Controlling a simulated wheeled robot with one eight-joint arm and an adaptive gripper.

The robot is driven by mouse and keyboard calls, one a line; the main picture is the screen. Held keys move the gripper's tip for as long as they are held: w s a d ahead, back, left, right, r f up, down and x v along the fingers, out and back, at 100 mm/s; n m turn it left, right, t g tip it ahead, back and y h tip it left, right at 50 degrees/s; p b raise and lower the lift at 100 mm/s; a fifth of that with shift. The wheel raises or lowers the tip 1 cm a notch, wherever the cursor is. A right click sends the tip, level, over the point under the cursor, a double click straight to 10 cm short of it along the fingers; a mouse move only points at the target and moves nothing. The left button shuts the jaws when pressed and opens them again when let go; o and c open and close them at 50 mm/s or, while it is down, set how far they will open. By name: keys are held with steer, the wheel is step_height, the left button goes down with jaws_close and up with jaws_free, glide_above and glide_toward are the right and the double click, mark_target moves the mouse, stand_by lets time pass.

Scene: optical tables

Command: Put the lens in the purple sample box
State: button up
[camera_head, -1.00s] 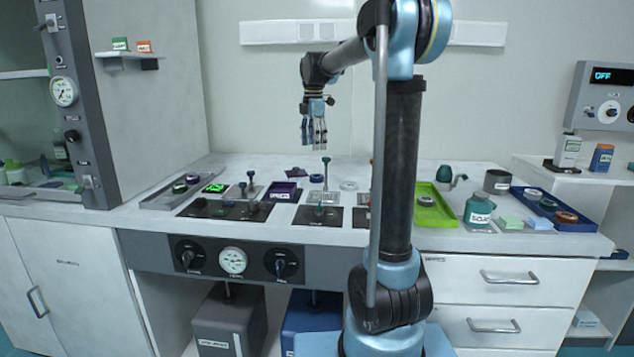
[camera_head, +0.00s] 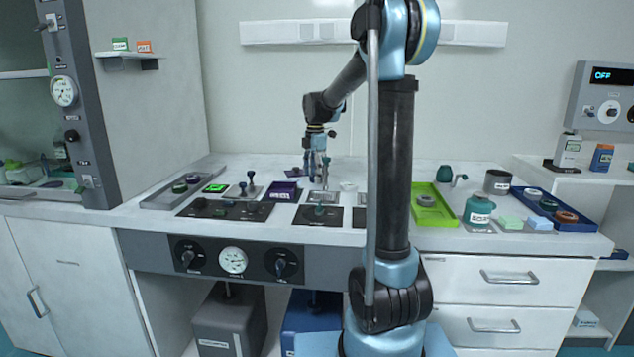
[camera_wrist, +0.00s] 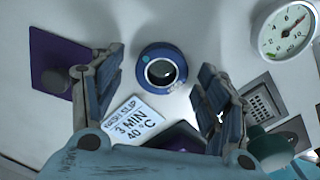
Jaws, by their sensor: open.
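In the wrist view a round blue-rimmed piece with a dark glassy centre, apparently the lens (camera_wrist: 162,52), lies on the pale tabletop. My gripper (camera_wrist: 158,72) is open above it, with one finger on each side and nothing held. In the head view my gripper (camera_head: 317,177) points down over the back middle of the table, and I cannot make out the lens there. The purple sample box (camera_head: 284,184) stands left of and nearer than my gripper. A dark purple shape near the bottom of the wrist view may be this box, partly covered.
A wash slip card (camera_wrist: 137,119) lies beside the lens. A purple pad (camera_wrist: 50,80) with a grey knob is at the left, and a dial gauge (camera_wrist: 287,30) at the right. A green tray (camera_head: 435,207) and a teal jar (camera_head: 478,210) stand farther right.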

steer(key=shift+f, duration=0.2)
steer(key=c, duration=1.3)
steer(key=shift+o, duration=0.2)
steer(key=shift+r, duration=0.1)
